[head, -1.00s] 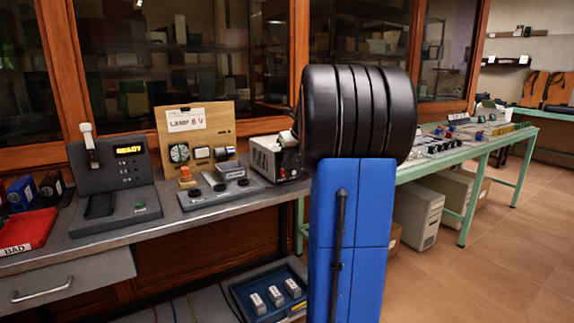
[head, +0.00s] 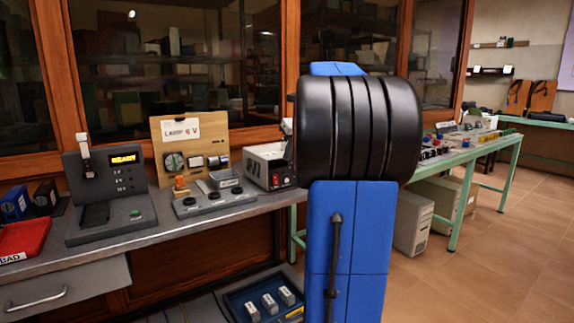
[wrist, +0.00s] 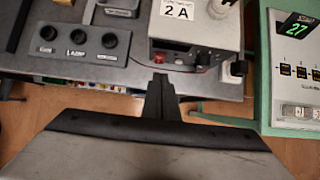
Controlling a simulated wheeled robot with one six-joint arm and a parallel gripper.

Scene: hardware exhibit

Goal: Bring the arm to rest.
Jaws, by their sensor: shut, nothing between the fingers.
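My gripper (wrist: 160,85) shows in the wrist view at lower middle. Its fingers are together with nothing between them. It points toward the front edge of the grey bench, below a grey power unit (wrist: 190,45) with a "2 A" label. In the head view my blue and black arm stands upright right of centre, and the gripper itself is hidden there. The arm covers part of the bench's right end and the cabinet behind.
The grey bench (head: 130,245) carries a tester reading "READY" (head: 108,190), a lamp board (head: 188,135), a knob panel (head: 213,202) and a red "BAD" tray (head: 25,238). A green-framed table (head: 470,155) stands to the right. Tiled floor (head: 490,260) is open at the right.

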